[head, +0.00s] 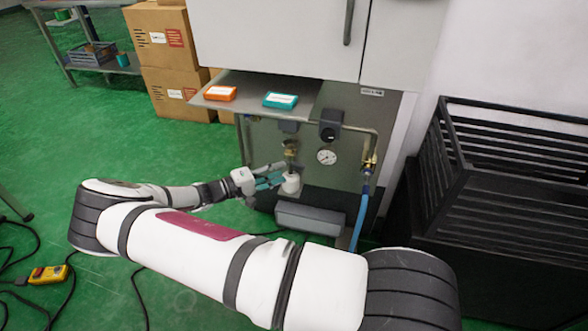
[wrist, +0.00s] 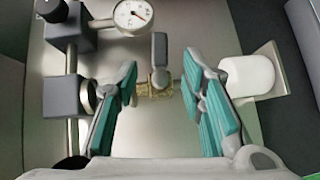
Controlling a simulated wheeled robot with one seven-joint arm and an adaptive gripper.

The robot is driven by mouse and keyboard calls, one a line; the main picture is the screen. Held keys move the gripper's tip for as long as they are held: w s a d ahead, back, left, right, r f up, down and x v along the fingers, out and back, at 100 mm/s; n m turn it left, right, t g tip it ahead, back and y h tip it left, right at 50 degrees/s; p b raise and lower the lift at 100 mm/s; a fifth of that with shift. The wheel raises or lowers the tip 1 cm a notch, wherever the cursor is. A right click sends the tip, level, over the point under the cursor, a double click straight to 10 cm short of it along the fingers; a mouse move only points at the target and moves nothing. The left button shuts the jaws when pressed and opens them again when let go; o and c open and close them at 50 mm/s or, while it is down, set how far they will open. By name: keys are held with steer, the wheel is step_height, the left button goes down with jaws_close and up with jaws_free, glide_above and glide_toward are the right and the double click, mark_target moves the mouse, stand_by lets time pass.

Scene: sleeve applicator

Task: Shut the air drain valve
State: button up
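A small brass valve (wrist: 155,88) with a grey lever (wrist: 159,50) shows between my fingers in the wrist view; I take it to be the air drain valve. The lever points up in that view. In the head view the brass valve (head: 290,147) is on the steel panel, above a white cylinder (head: 291,184). My gripper (wrist: 160,72) is open, its teal-padded fingers apart on either side of the valve in the picture. I cannot tell how far the valve is beyond the fingertips. In the head view my gripper (head: 268,180) is beside the white cylinder.
A pressure gauge (head: 326,156), a dark regulator (head: 330,124) and pipework surround the valve. Another brass fitting (head: 369,162) with a blue hose (head: 358,220) is to the right. A grey pedal-like box (head: 310,217) is below. A steel shelf (head: 240,80) overhangs.

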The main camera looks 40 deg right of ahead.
mark_target(295, 166)
steer(key=shift+s+d+f+b, duration=0.1)
steer(key=shift+d+b, duration=0.05)
steer(key=shift+d, duration=0.85)
steer(key=shift+s+d+f+b, duration=0.1)
steer(key=shift+s+d+b, duration=0.1)
steer(key=shift+d, duration=0.85)
steer(key=shift+s+d+f+b, duration=0.1)
steer(key=shift+d+b, duration=0.05)
steer(key=shift+d, duration=0.85)
jaws_close()
